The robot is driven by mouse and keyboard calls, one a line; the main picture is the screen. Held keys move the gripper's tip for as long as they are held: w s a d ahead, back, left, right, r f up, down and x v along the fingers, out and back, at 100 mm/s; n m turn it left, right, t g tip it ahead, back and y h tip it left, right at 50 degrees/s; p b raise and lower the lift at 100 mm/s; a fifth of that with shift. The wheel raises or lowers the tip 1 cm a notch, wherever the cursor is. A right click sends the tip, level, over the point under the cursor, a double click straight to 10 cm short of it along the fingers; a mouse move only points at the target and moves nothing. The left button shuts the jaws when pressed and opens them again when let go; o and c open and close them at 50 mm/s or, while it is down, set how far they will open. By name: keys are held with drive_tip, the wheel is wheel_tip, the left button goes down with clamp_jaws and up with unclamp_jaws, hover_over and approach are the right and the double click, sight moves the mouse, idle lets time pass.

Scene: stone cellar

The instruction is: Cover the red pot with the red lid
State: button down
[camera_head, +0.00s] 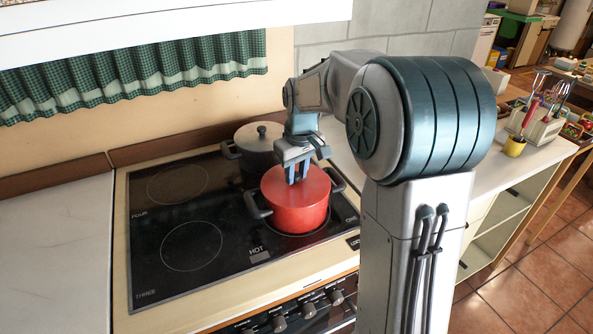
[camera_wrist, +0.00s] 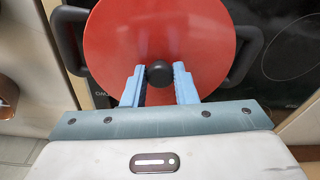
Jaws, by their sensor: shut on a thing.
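The red pot (camera_head: 298,214) stands on the front right burner of the black cooktop, with dark handles at its sides. The red lid (camera_head: 282,184) lies over the pot's top; in the wrist view the lid (camera_wrist: 112,45) fills the space between the two dark handles. My gripper (camera_head: 296,173) is above the lid's middle, pointing down. In the wrist view my gripper (camera_wrist: 158,78) has its blue fingers on either side of the lid's black knob (camera_wrist: 159,72), shut on it. The exact seam between lid and pot is too small to tell.
A grey pot with a lid (camera_head: 258,141) stands just behind the red pot. The left burners of the cooktop (camera_head: 172,281) are empty. A white counter (camera_head: 50,250) lies clear at left. Utensils and a yellow cup (camera_head: 515,146) stand on the right counter.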

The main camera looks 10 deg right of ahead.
drive_tip(key=c, duration=1.1)
unclamp_jaws()
drive_tip(key=shift+r, duration=0.1)
drive_tip(key=r, duration=0.4)
drive_tip(key=s+r, duration=0.1)
drive_tip(key=r, duration=0.8)
drive_tip(key=shift+s+d+r, duration=0.25)
drive_tip(key=shift+d+r, duration=0.05)
drive_tip(key=s+f+m, duration=0.1)
drive_tip(key=s+f, duration=0.3)
drive_tip(key=s, duration=0.3)
drive_tip(key=s+f+m+t, duration=0.1)
drive_tip(key=s+f, duration=0.3)
drive_tip(key=s, duration=0.4)
drive_tip(key=s+f+m, duration=0.2)
drive_tip(key=s+f, duration=0.2)
drive_tip(key=s, duration=0.4)
drive_tip(key=shift+a+f+t+h, duration=0.3)
drive_tip(key=shift+a+t, duration=0.1)
